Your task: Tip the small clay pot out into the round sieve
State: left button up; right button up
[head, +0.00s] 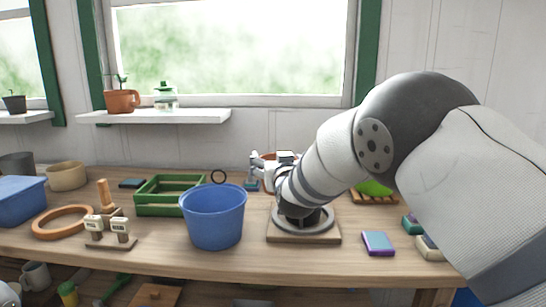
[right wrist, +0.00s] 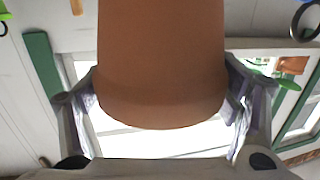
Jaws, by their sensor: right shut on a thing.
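My right gripper (head: 264,172) is shut on the small clay pot, above the back of the workbench and behind the blue bucket. In the right wrist view the terracotta pot (right wrist: 160,65) fills the space between both fingers of the gripper (right wrist: 160,105). In the head view only a sliver of the pot shows; its opening and contents are hidden. A tan, round-walled vessel (head: 66,178) at the back left looks like the round sieve, but its mesh cannot be seen. The pot is well to its right.
The blue bucket (head: 214,218) and green crate (head: 152,208) stand between the pot and the tan vessel. A wooden ring (head: 40,229), a stamp-like wooden tool (head: 103,198) and a blue tub (head: 20,202) occupy the left. A board with a grey disc (head: 328,238) lies below my arm.

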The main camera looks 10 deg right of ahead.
jog(key=shift+w+r, duration=0.1)
jog(key=shift+w, duration=0.1)
jog(key=shift+s+r, duration=0.1)
jog(key=shift+d+f+m, duration=0.15)
jog(key=shift+f+m, duration=0.1)
jog(key=shift+m, duration=0.65)
notch_tip(320, 180, down, 4)
jog(key=m, duration=0.2)
jog(key=m+t, duration=0.1)
jog(key=m, duration=0.1)
jog(key=shift+d+r, duration=0.15)
jog(key=shift+r, duration=0.05)
pick_arm(q)
jog(key=shift+s+f, duration=0.1)
jog(key=shift+f, duration=0.05)
pick_arm(e)
jog(key=shift+s+m, duration=0.1)
jog(key=shift+m, duration=0.3)
jog(key=shift+f, duration=0.1)
jog(key=shift+d+f+m+t, duration=0.1)
jog(key=shift+m+t, duration=0.2)
jog(key=shift+m, duration=0.2)
jog(key=shift+d+m, duration=0.15)
jog(key=shift+m, duration=0.35)
jog(key=shift+s+d+r+m, duration=0.1)
jog(key=shift+r+m, duration=0.15)
jog(key=shift+m, duration=0.25)
